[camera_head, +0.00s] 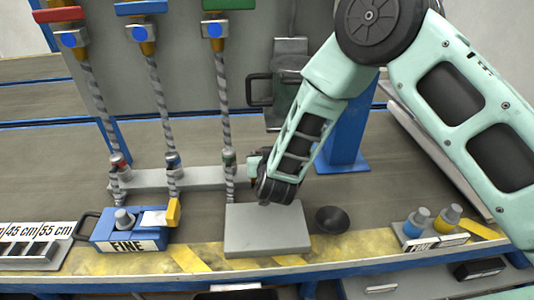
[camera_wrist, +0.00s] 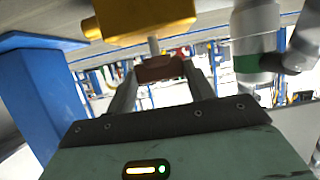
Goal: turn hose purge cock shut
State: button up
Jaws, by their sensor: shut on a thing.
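My gripper (camera_head: 254,168) is beside the lower end of the green-banded hose (camera_head: 228,150) in the head view, where my wrist hides most of the grip. In the wrist view my two fingers (camera_wrist: 160,78) are shut on a small reddish-brown handle (camera_wrist: 160,67). A short grey stem joins this handle to a yellow brass body (camera_wrist: 140,20), apparently the hose purge cock. The green-banded fitting also shows at the right of the wrist view (camera_wrist: 254,62). The turn angle of the handle cannot be told clearly.
Red (camera_head: 58,15), blue (camera_head: 140,7) and green (camera_head: 229,3) levers top the hoses. A grey block (camera_head: 265,232) and a black bowl (camera_head: 332,219) lie below my wrist. A blue post (camera_head: 345,140) stands close right. A blue FINE box (camera_head: 128,235) is at front left.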

jog(key=shift+m+h, duration=0.3)
jog(key=o, duration=1)
jog(key=p+v, duration=0.2)
jog(key=v, duration=1.5)
jog(key=shift+s+r+p, duration=0.1)
jog(key=shift+s+p, duration=0.05)
jog(key=shift+p, duration=0.15)
